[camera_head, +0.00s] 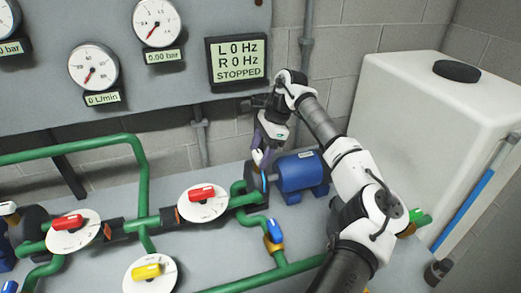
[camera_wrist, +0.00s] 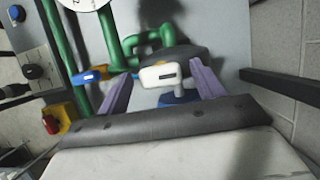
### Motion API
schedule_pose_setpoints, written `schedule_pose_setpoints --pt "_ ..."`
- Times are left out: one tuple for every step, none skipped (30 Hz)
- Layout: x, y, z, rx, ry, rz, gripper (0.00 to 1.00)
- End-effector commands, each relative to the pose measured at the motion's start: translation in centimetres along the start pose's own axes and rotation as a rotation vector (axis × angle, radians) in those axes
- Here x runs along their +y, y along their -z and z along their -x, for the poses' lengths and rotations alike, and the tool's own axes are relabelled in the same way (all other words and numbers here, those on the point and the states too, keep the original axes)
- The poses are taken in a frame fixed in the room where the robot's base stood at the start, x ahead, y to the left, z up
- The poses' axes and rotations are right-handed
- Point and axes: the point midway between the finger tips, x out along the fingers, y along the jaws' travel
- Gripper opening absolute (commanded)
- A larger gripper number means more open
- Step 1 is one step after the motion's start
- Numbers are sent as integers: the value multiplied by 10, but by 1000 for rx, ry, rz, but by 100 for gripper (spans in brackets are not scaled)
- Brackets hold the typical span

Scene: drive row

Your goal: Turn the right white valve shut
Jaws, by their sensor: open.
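The right white valve handle (camera_head: 257,157) is mounted on the dark pump end at the right, beside the blue motor, and my gripper partly hides it in the head view. In the wrist view the white handle (camera_wrist: 161,75) lies crosswise between my two purple fingers. My gripper (camera_head: 262,148) is open and points down at the handle; it also frames the handle in the wrist view (camera_wrist: 163,80). The fingers have gaps to either side of the handle, and I cannot tell how deep they reach. Another white handle (camera_head: 8,208) is at the far left.
A blue motor (camera_head: 300,173) stands right of the handle. Green pipes (camera_head: 145,195), red valves (camera_head: 203,192), a yellow valve (camera_head: 147,271) and a blue valve (camera_head: 275,231) are near. The display (camera_head: 238,60) reads L 0 Hz, R 0 Hz, STOPPED. A white tank (camera_head: 420,120) is at right.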

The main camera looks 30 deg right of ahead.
Motion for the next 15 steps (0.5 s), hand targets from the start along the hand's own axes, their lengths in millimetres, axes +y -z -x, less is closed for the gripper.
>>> schedule_pose_setpoints --pt "0 0 0 0 0 0 67" --pt "0 0 0 0 0 0 67" --pt "0 0 0 0 0 0 67" --pt "0 0 0 0 0 0 65" --pt "0 0 0 0 0 0 61" --pt "0 0 0 0 0 0 56" --pt "0 0 0 0 0 0 52" --pt "0 0 0 0 0 0 48" --pt "0 0 0 0 0 0 42" --pt "0 0 0 0 0 0 38" --pt "0 0 0 0 0 0 35" --pt "0 0 0 0 0 0 29" --pt "0 0 0 0 0 0 25" --pt "0 0 0 0 0 0 23" --pt "0 0 0 0 0 0 23"
